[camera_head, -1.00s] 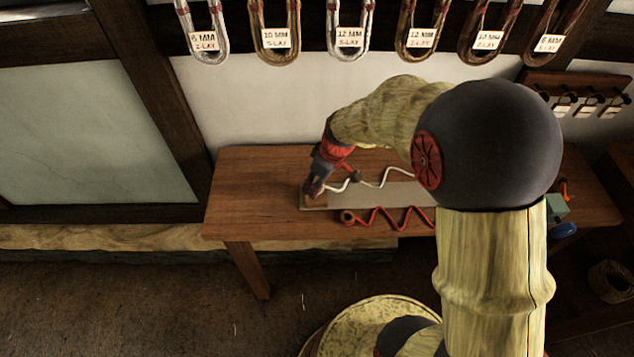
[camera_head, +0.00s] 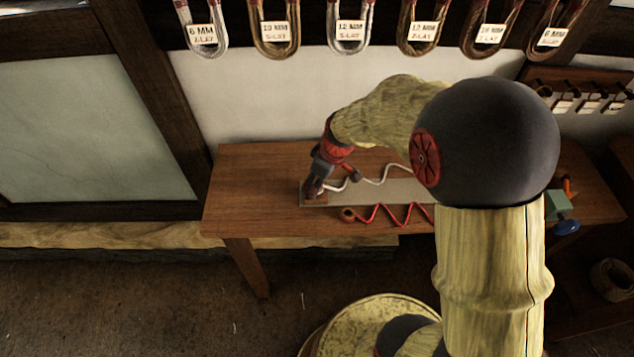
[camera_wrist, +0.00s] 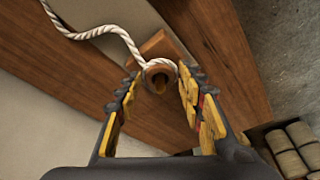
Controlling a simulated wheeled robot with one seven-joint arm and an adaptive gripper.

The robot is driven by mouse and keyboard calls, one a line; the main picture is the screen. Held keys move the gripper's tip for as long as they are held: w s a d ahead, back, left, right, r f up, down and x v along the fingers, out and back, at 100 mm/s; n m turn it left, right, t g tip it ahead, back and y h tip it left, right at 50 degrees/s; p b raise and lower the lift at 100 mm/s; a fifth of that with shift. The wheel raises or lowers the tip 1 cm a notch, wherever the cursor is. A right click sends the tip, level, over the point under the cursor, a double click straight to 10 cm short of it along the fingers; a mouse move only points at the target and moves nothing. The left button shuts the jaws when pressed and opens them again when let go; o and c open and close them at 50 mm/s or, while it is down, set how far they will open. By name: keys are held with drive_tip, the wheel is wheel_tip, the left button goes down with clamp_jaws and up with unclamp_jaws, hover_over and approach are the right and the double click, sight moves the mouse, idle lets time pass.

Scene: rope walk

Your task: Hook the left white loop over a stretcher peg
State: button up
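The white rope's left loop (camera_wrist: 147,68) shows in the wrist view as a ring around a short brown peg (camera_wrist: 160,84). The peg stands on a wooden block (camera_wrist: 163,46) at the left end of the pale board. My gripper (camera_wrist: 159,78) has its yellow-padded fingers apart, one on each side of the loop and peg. Small gaps seem to show beside the loop; light contact cannot be ruled out. In the head view, my gripper (camera_head: 314,192) is low over the block and hides loop and peg. The white rope (camera_head: 377,181) zigzags right until my arm hides it.
A red rope (camera_head: 385,213) with an orange-brown end ring lies along the front of the board (camera_head: 410,193) on the wooden bench (camera_head: 245,190). A green clamp-like block (camera_head: 557,205) with a blue knob is at the right. Labelled rope hanks (camera_head: 276,30) hang behind. The bench's left end is clear.

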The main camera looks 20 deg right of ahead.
drive_tip(key=o, duration=0.4)
drive_tip(key=v, duration=1.2)
idle(0.3)
